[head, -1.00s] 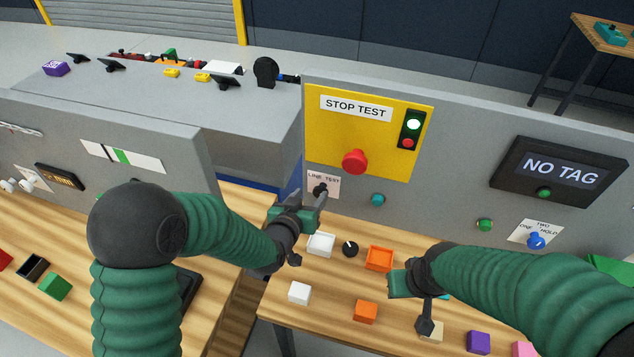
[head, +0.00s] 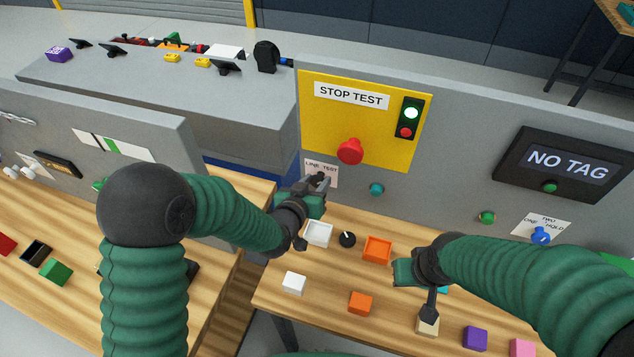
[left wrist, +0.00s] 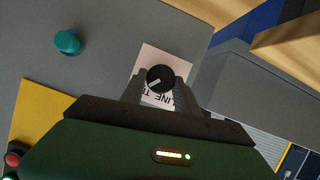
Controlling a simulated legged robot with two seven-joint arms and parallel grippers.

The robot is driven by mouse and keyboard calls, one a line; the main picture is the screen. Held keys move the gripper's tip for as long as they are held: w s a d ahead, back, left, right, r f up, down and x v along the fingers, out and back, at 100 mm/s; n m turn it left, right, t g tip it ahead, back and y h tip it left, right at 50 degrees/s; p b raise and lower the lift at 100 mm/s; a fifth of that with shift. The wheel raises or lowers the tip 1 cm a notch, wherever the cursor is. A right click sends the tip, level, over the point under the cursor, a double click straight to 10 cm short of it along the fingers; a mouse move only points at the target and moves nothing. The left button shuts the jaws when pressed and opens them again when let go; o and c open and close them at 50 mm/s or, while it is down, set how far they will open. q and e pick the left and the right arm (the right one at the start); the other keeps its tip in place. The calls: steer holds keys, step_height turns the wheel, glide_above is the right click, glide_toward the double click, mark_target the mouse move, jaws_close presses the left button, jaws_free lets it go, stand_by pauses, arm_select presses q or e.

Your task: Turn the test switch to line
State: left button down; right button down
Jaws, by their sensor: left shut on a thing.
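The test switch (left wrist: 160,78) is a round black knob with a pale pointer mark, on a white label with LINE and TEST (head: 321,168) on the grey panel below the yellow board. In the left wrist view, my left gripper (left wrist: 162,92) has its fingers on both sides of the knob and is shut on it. The pointer slants toward the lower left in that view. In the head view my left gripper (head: 318,186) covers most of the knob. My right gripper (head: 410,270) is over the table; its fingers are too unclear to tell open from shut.
A red stop button (head: 350,151) sits on the yellow board, right of the switch. A teal button (head: 376,189) is close by on the panel. Below are a white tray (head: 318,233), a black dial (head: 347,239) and an orange tray (head: 377,249), with loose blocks on the table.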

arm_select(q)
steer(key=shift+a+f, duration=0.15)
steer(key=shift+f, duration=0.05)
arm_select(e)
steer(key=shift+a, duration=0.25)
steer(key=shift+f, duration=0.1)
arm_select(q)
steer(key=shift+n+h, duration=0.4)
steer(key=shift+n, duration=0.2)
steer(key=shift+a+f+n+h, duration=0.1)
steer(key=shift+n+h, duration=0.3)
steer(key=shift+n, duration=0.1)
steer(key=n+h, duration=0.1)
steer(key=n, duration=0.1)
steer(key=n+h, duration=0.1)
steer(key=n, duration=0.1)
steer(key=shift+a+f+n+h, duration=0.2)
steer(key=shift+n+h, duration=0.1)
steer(key=shift+h, duration=0.1)
steer(key=shift+f+n+h, duration=0.2)
steer(key=shift+n+h, duration=0.3)
steer(key=shift+n, duration=0.6)
steer(key=shift+f+n+t+h+b, duration=0.15)
steer(key=shift+n+t+h+b, duration=0.35)
steer(key=shift+n, duration=1)
arm_select(e)
steer(key=shift+f, duration=0.5)
